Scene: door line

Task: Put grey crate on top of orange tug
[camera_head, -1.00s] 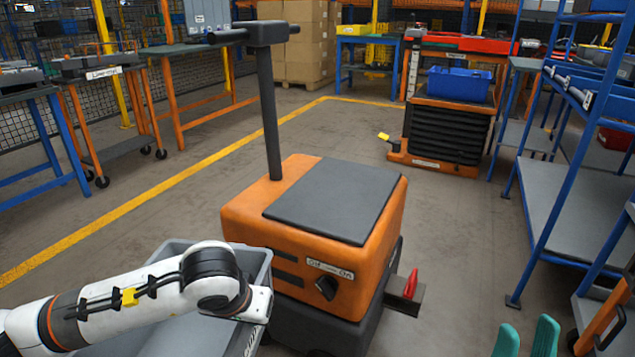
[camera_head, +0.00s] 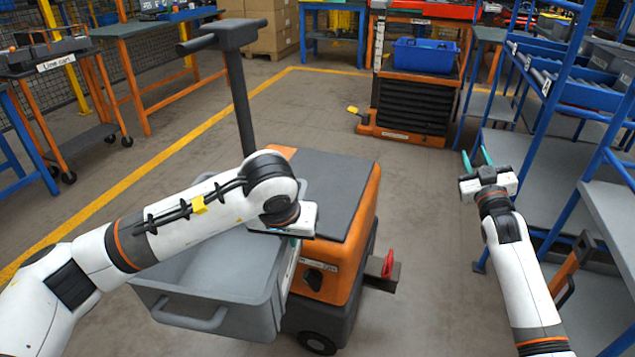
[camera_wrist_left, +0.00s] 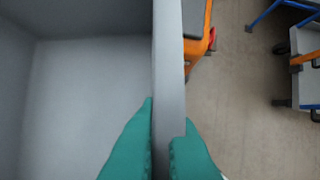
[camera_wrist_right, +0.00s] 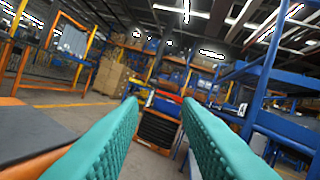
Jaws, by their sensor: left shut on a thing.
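The grey crate (camera_head: 205,308) hangs off the near left side of the orange tug (camera_head: 345,283), its right wall next to the tug's body. The tug's dark flat top (camera_head: 322,190) is bare where it shows; the crate and my left arm hide part of the tug. My left gripper (camera_wrist_left: 165,145) is shut on the crate's right wall, one green finger on each side. It also shows in the head view (camera_head: 290,232), where its fingers are mostly hidden. My right gripper (camera_head: 476,158) is open and empty, right of the tug; its fingers stand apart in the right wrist view (camera_wrist_right: 160,125).
A black post with a handle (camera_head: 240,95) rises at the tug's left back. A blue rack (camera_head: 545,130) stands at the right, close to my right arm. An orange cart with a blue bin (camera_head: 425,57) is at the back.

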